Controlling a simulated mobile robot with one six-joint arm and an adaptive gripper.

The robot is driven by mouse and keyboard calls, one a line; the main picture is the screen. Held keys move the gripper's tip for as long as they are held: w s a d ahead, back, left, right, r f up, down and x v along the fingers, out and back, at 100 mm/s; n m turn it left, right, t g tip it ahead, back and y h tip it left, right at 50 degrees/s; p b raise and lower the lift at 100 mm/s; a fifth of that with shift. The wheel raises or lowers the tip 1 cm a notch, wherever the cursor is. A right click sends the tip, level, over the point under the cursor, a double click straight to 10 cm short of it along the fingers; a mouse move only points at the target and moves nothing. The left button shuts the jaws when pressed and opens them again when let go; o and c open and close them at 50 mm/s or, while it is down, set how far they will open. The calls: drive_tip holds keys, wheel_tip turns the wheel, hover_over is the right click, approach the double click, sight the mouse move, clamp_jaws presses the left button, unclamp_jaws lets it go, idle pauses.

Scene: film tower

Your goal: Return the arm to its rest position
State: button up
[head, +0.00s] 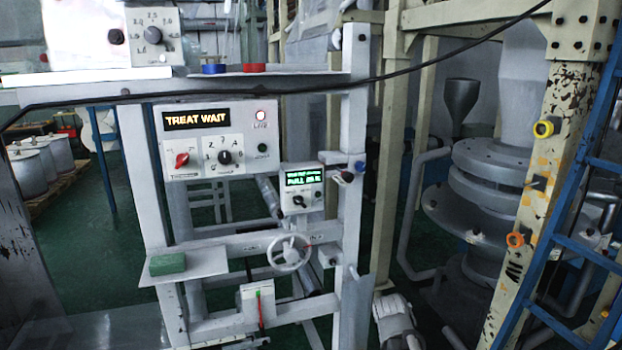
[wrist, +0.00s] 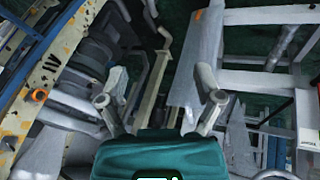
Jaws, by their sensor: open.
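My gripper (wrist: 160,98) is open in the wrist view, with its two grey fingers spread wide above its teal body. Nothing is between the fingers. Past them are pale frame posts and the dark green floor, seen at a tilt. A light grey rounded part, which looks like the end of my arm, shows at the bottom of the head view right of the white frame. Its fingers cannot be made out there. The rest of the arm is not clearly visible.
A white frame (head: 353,200) carries the TREAT WAIT panel (head: 210,140), a small display box (head: 301,188), a handwheel (head: 289,252) and a green block (head: 167,264) on a shelf. A blue ladder (head: 570,245) and chipped beige post (head: 535,220) stand at right. A black cable (head: 440,55) crosses above.

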drive_tip(key=s+a+f+g+y+b, duration=0.3)
drive_tip(key=s+a+f, duration=0.3)
drive_tip(key=s, duration=0.4)
drive_tip(key=shift+s+a+f+m+g, duration=0.15)
drive_tip(key=shift+s+f+m+g, duration=0.15)
drive_tip(key=shift+g, duration=0.3)
drive_tip(key=shift+w, duration=0.1)
